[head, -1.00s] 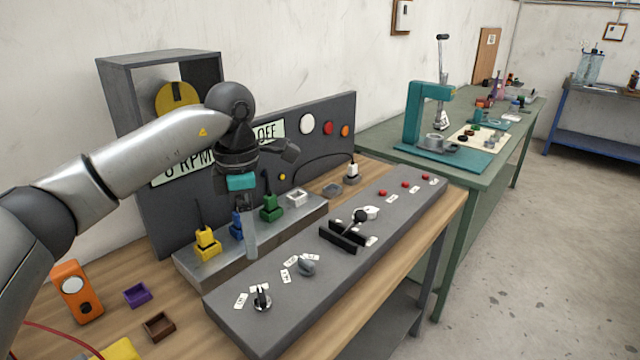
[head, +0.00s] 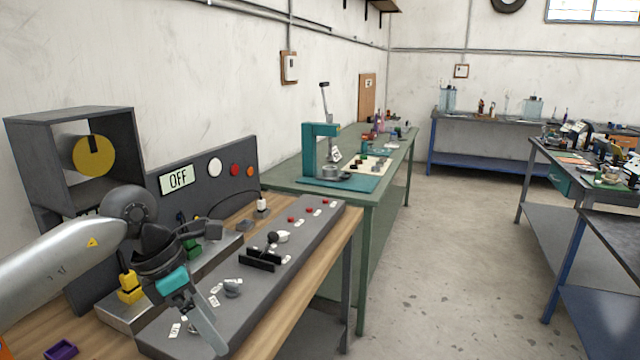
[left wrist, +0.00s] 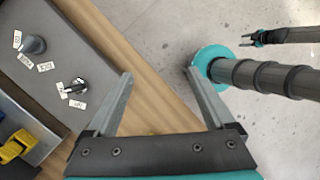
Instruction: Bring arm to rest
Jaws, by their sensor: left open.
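My left gripper (head: 205,320) is in the lower left of the head view, pointing down over the near part of the grey control panel (head: 308,222). In the left wrist view its two fingers (left wrist: 158,73) are wide apart with nothing between them. Below the gap are the wooden bench edge and the floor. What looks like my right gripper (left wrist: 250,40) shows small at the upper right of the left wrist view, beyond my dark column. Its jaws are too small to judge.
A lever knob (left wrist: 72,87) and a grey knob (left wrist: 32,46) stand on the panel left of my gripper. A yellow plug (head: 130,288) stands behind it. The display (head: 177,179) reads OFF.

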